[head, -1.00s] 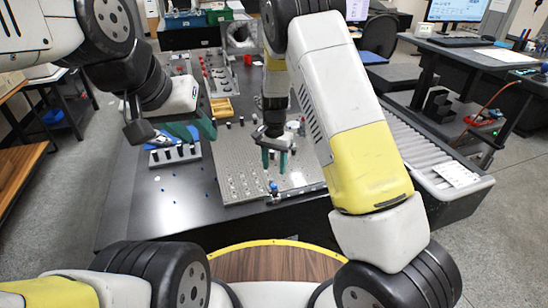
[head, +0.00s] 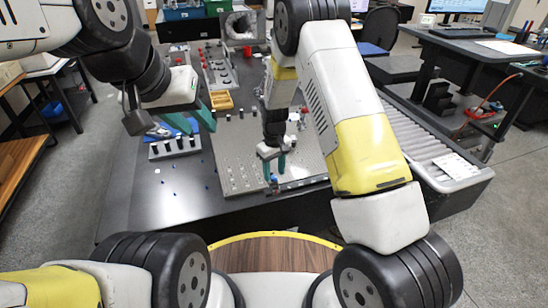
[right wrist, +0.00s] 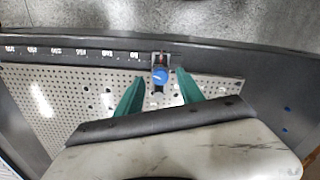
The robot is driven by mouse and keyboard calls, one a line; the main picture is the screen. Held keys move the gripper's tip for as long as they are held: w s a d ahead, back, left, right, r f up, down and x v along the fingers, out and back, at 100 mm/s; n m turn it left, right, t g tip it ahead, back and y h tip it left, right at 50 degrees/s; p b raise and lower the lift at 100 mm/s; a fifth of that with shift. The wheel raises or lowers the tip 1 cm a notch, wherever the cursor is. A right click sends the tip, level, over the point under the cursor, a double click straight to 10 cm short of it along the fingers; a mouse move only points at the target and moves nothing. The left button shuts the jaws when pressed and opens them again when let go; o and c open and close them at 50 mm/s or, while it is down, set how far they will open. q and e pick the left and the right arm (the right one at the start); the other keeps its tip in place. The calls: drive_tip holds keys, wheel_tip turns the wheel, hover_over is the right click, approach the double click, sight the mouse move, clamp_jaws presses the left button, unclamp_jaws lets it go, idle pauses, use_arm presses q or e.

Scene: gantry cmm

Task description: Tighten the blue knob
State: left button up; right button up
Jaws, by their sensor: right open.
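The blue knob (right wrist: 159,76) sits on a small dark fixture at the edge of the perforated metal plate (right wrist: 70,105). In the right wrist view it lies beyond and between the two green fingers of my right gripper (right wrist: 160,90), which are apart and empty. In the head view the knob (head: 274,179) is small, near the plate's front edge, close to the fingertips of my right gripper (head: 274,168). Whether the fingers are level with the knob cannot be told. My left gripper (head: 200,118) hangs over the table's left part with green fingers apart, holding nothing visible.
A white rack with several dark pieces (head: 174,147) stands left of the plate. A yellow tray (head: 221,101) lies behind it. Small blue bits are scattered on the dark table (head: 150,200). A roller conveyor (head: 420,145) runs along the right.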

drive_tip(key=shift+f, duration=0.6)
drive_tip(key=shift+c, duration=0.3)
clamp_jaws()
drive_tip(key=shift+m, duration=0.9)
drive_tip(key=shift+o, duration=0.3)
unclamp_jaws()
